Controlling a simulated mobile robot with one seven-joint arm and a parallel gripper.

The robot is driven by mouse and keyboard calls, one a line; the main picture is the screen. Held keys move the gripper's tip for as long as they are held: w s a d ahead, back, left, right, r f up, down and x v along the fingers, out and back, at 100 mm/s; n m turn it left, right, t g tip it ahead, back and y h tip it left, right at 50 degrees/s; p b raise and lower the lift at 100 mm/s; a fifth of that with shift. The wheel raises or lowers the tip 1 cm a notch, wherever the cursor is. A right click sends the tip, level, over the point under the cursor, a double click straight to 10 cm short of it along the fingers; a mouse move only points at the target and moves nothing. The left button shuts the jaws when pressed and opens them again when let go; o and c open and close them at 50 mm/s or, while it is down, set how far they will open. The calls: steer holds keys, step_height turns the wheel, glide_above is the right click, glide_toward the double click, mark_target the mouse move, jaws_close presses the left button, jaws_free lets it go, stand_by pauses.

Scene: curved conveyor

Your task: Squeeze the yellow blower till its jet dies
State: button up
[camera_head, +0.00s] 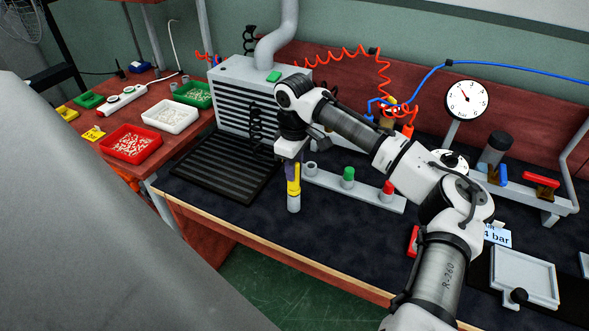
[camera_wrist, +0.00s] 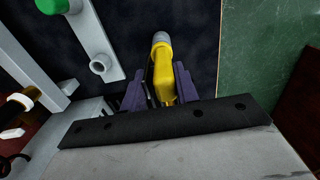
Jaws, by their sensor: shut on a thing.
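My gripper (camera_head: 291,170) is over the front edge of the dark workbench. Its purple fingers (camera_wrist: 159,88) are shut on the yellow blower (camera_wrist: 163,73), one on each side of its body. In the head view the yellow blower (camera_head: 294,187) hangs below my gripper with its grey nozzle end (camera_head: 294,205) pointing down. The nozzle end also shows at the far end of the blower in the wrist view. No air jet is visible in either view. Whether the nozzle touches the bench top cannot be told.
A grey rail (camera_head: 362,192) with an empty ring holder, a green knob (camera_head: 348,175) and a red knob (camera_head: 388,189) lies to the right. A slatted grey unit (camera_head: 245,97) stands behind a black ribbed mat (camera_head: 222,166). A round gauge (camera_head: 467,100) stands at the back right.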

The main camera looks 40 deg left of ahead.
steer(key=shift+r+p, duration=3.25)
steer(key=shift+r, duration=0.7)
